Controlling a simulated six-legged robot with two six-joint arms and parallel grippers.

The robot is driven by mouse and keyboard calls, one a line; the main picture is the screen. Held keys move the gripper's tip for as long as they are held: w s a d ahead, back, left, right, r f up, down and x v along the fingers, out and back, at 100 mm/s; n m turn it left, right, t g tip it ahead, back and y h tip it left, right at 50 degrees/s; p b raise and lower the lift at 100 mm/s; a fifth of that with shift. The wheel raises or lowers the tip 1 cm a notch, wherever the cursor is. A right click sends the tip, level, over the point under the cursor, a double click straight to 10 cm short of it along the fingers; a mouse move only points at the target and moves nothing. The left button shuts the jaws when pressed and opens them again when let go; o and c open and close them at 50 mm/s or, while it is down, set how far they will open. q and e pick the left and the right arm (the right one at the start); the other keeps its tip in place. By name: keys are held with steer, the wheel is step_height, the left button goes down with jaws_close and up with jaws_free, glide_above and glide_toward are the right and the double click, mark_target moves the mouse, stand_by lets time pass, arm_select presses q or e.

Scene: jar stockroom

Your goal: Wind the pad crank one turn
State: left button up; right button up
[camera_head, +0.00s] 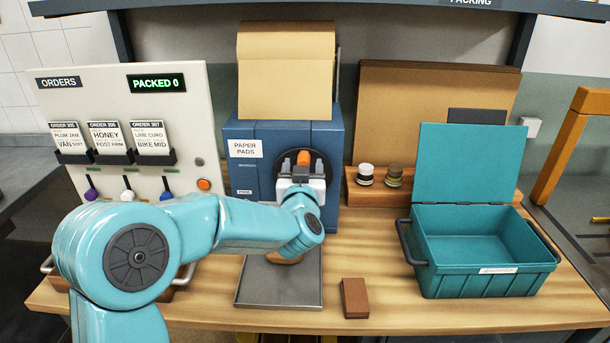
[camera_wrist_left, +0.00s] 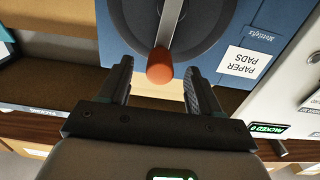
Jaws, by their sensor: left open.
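The blue paper pads machine (camera_head: 268,142) stands at the back middle of the bench. Its crank has an orange knob (camera_head: 303,157) on a metal arm in front of a dark round plate. The crank arm (camera_wrist_left: 172,22) and the knob (camera_wrist_left: 160,66) also show in the left wrist view. My left gripper (camera_wrist_left: 160,70) is open, with one finger on each side of the knob. I see gaps between the fingers and the knob. In the head view my left gripper (camera_head: 301,175) is in front of the crank and partly hides it. My right gripper is not in view.
A grey metal tray (camera_head: 255,298) lies below the machine, partly under my arm. A brown block (camera_head: 354,298) is beside it. An open teal crate (camera_head: 487,285) stands at the right. Two small jars (camera_head: 365,174) (camera_head: 394,176) sit on a wooden ledge. An orders board (camera_head: 120,112) stands at the left.

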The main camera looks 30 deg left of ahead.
arm_select(q)
steer(key=v, duration=0.5)
steer(key=shift+s+d+b, duration=0.2)
steer(key=shift+s+b, duration=0.15)
steer(key=shift+b, duration=0.05)
steer(key=shift+f, duration=0.1)
